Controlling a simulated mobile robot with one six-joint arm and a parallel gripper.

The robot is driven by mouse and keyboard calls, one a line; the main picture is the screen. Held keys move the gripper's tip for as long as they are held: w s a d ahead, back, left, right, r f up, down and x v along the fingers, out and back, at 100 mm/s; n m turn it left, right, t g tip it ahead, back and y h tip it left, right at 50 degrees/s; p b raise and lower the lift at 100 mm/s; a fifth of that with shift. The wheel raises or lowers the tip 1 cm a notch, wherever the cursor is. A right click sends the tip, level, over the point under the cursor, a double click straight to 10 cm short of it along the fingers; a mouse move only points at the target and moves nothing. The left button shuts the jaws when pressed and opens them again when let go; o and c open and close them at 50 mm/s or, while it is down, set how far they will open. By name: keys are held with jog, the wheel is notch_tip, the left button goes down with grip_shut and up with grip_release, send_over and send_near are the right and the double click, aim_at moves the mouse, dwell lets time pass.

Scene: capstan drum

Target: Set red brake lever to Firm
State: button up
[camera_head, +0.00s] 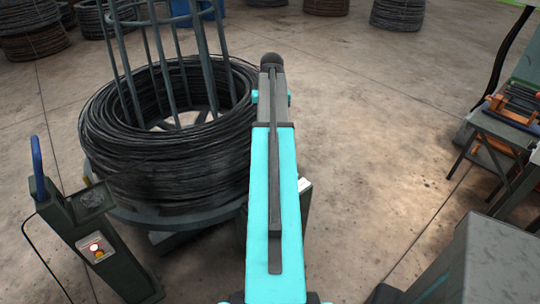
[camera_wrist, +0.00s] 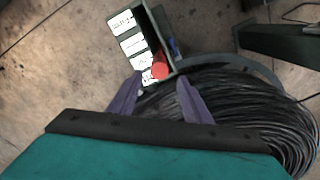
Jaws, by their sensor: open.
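The red brake lever's round red end (camera_wrist: 160,71) shows in the wrist view, at the lower end of a dark green housing (camera_wrist: 158,35). Several white labels (camera_wrist: 132,45) run along the housing's left side; their text is too small to read. The red end lies close to the lowest label. My gripper (camera_wrist: 159,79) is open, its two purple fingers pointing at the housing with the red end between their tips in the picture. I cannot tell whether they touch it. In the head view my arm hides the lever and gripper; a bit of the housing (camera_head: 305,186) shows beside it.
A large black wire coil (camera_head: 165,140) sits on a round stand left of my arm. A post with a blue lever (camera_head: 37,160) and a lit red button stands at the left. A tool table (camera_head: 510,130) is at the right. The floor between is clear.

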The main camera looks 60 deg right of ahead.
jog(key=shift+w+f+p, duration=0.1)
jog(key=shift+f+p, duration=1.85)
jog(key=shift+f, duration=4.8)
grip_shut()
jog(key=shift+a, duration=0.2)
